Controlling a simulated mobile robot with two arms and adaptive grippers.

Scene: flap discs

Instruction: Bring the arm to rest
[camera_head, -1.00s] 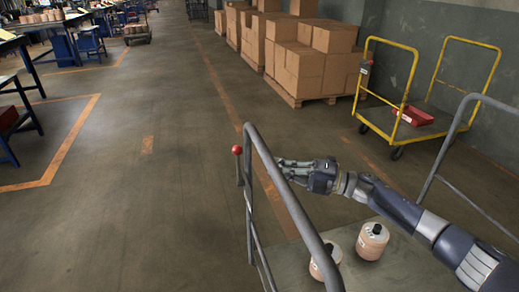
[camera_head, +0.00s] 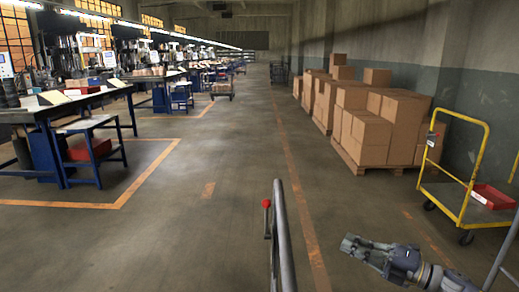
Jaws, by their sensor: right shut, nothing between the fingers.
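My right gripper (camera_head: 362,249) shows at the lower right of the head view, with its fingers shut and pointing left. Nothing shows in its fingers. It is over the cart with the grey tube rail (camera_head: 283,240), to the right of that rail and apart from it. Only the wrist end of my right arm is in view. My left gripper is not in view.
A red-knobbed lever (camera_head: 267,204) stands beside the rail. A yellow trolley (camera_head: 463,206) with a red tray (camera_head: 493,197) stands at the right. Cartons (camera_head: 368,137) are stacked on pallets behind it. Workbenches (camera_head: 60,106) line the left. The aisle between is clear.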

